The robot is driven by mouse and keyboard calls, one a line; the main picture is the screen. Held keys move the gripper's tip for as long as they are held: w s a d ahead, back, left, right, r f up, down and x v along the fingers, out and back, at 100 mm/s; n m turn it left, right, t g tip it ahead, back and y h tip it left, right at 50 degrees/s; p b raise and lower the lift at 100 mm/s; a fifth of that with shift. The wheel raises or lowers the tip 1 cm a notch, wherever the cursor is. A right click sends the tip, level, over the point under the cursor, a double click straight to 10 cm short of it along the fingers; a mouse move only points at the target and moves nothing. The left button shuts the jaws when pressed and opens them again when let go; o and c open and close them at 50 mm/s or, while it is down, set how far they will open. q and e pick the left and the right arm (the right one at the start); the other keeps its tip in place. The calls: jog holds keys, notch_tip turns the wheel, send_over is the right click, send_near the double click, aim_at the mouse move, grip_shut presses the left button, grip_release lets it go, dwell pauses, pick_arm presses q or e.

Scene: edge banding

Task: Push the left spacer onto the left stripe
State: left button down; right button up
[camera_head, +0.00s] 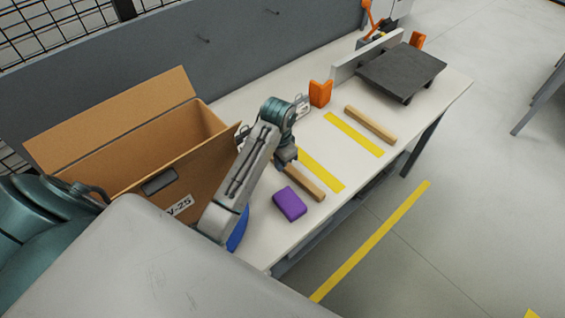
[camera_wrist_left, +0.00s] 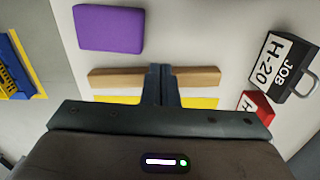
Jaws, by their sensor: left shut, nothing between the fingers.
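The left spacer, a wooden bar (camera_head: 309,187), lies on the table beside the left yellow stripe (camera_head: 325,172), on its lower-left side. In the left wrist view the spacer (camera_wrist_left: 112,77) runs roughly parallel to the stripe (camera_wrist_left: 200,102), with a narrow pale gap between them. My left gripper (camera_head: 285,164) is over the far end of the spacer in the head view. In the left wrist view its shut, empty fingers (camera_wrist_left: 160,70) cross the middle of the bar and hide part of it. I cannot tell whether they touch it. My right gripper is out of view.
A purple block (camera_head: 290,203) lies near the spacer. A second stripe (camera_head: 353,134) and spacer (camera_head: 371,125) lie farther right. An open cardboard box (camera_head: 150,150) stands left, an orange bracket (camera_head: 320,93) behind, and a dark slab (camera_head: 402,70) at the far end.

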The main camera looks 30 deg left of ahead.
aim_at(288, 183)
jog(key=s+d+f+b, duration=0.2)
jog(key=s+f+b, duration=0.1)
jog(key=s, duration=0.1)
pick_arm(q)
jog(key=f, duration=0.1)
jog(key=s+f+p, duration=0.1)
jog(key=f, duration=0.1)
jog(key=shift+s+d+p, duration=0.3)
jog(key=shift+s+d, duration=0.05)
jog(key=f, duration=0.2)
jog(key=f+p, duration=0.1)
jog(key=f, duration=0.3)
jog(key=shift+w+a+p, duration=0.2)
jog(key=shift+w+p, duration=0.1)
jog(key=shift+p, duration=0.1)
jog(key=shift+w+d+r+p, duration=0.1)
jog(key=shift+w+d+p, duration=0.2)
jog(key=shift+w, duration=0.25)
jog(key=shift+w+d+p, duration=0.2)
jog(key=shift+w+p, duration=0.05)
jog(key=shift+w, duration=0.25)
jog(key=shift+w+d, duration=0.15)
jog(key=shift+w, duration=0.2)
jog(key=shift+w+d+f, duration=0.2)
jog(key=shift+w, duration=0.25)
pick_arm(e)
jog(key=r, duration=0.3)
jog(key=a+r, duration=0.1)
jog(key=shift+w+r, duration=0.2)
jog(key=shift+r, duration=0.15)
